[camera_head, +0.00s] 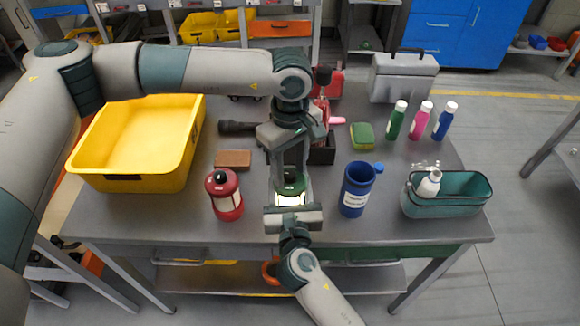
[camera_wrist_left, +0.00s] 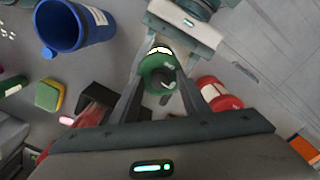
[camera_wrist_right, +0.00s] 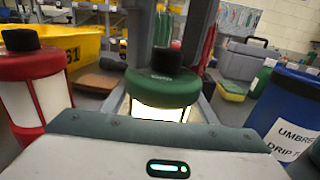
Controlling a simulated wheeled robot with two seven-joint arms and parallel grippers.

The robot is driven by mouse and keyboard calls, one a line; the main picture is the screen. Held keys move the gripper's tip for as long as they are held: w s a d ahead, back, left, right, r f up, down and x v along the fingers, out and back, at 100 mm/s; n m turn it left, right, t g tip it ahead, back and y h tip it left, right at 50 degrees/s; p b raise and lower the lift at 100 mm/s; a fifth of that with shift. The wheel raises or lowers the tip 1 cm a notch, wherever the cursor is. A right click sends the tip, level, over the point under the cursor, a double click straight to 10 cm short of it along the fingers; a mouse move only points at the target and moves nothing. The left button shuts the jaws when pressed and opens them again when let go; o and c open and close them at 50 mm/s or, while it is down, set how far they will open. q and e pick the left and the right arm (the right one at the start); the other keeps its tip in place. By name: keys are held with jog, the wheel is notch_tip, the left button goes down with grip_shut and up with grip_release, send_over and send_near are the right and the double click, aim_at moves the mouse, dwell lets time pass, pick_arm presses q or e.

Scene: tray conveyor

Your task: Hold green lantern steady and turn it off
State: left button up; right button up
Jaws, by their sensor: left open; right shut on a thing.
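The green lantern (camera_head: 291,187) stands on the grey workbench, with a green cap and a black knob on top. Its panel glows bright in the right wrist view (camera_wrist_right: 158,112), so it is lit. My right gripper (camera_head: 291,208) is shut on the lantern's body from the front edge side. My left gripper (camera_head: 290,172) points down from above, open, its fingers on either side of the lantern's top. In the left wrist view, the cap and knob (camera_wrist_left: 158,74) show between the left fingers (camera_wrist_left: 161,68). Whether those fingers touch the lantern is unclear.
A red lantern (camera_head: 224,194) stands to the left, with a brown block (camera_head: 233,159) behind it. A blue umbrella bin (camera_head: 357,190) stands to the right, beside a teal bin (camera_head: 445,195). A yellow tub (camera_head: 185,165), several bottles and a grey toolbox (camera_head: 403,77) surround them.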

pick_arm(q)
grip_shut()
jog(key=n, duration=1.3)
jog(key=shift+n, duration=2.5)
